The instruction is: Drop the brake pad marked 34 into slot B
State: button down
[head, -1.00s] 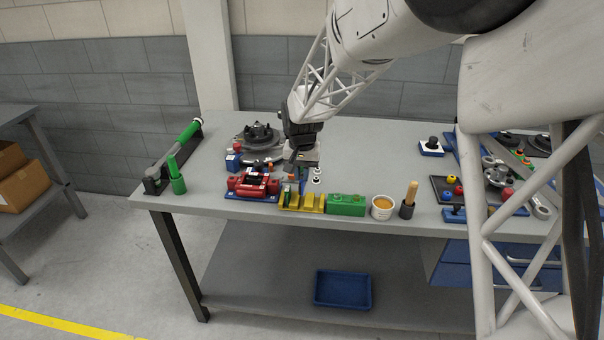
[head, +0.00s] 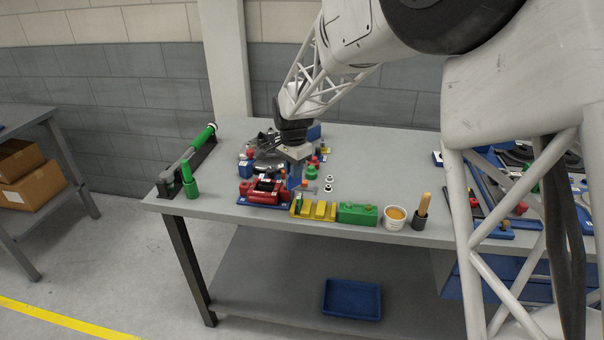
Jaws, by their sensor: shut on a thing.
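My gripper (head: 294,178) points down over the left part of the bench, just behind the yellow slotted holder (head: 320,211) and beside the red caliper-like fixture (head: 263,192). It is shut on a small piece, taken to be the brake pad; its outline and any marking are too small to read. The yellow holder has several upright blocks with gaps between them. The red fixture sits on a blue base. I cannot read slot letters on either, so which one has slot B cannot be told.
A green block (head: 357,214), a white cup (head: 394,217) and a dark holder with a wooden handle (head: 421,212) line the front edge. Bench space right of centre is clear.

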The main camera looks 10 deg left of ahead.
jog(key=a+r+m, duration=0.3)
jog(key=a+m, duration=0.7)
jog(key=shift+w+r+m, duration=0.2)
jog(key=shift+w+m, duration=0.1)
jog(key=shift+f, duration=0.2)
jog(key=shift+f, duration=2.05)
jog(key=shift+f, duration=0.3)
jog(key=shift+f, duration=1.1)
jog(key=shift+f, duration=0.2)
jog(key=shift+f, duration=0.5)
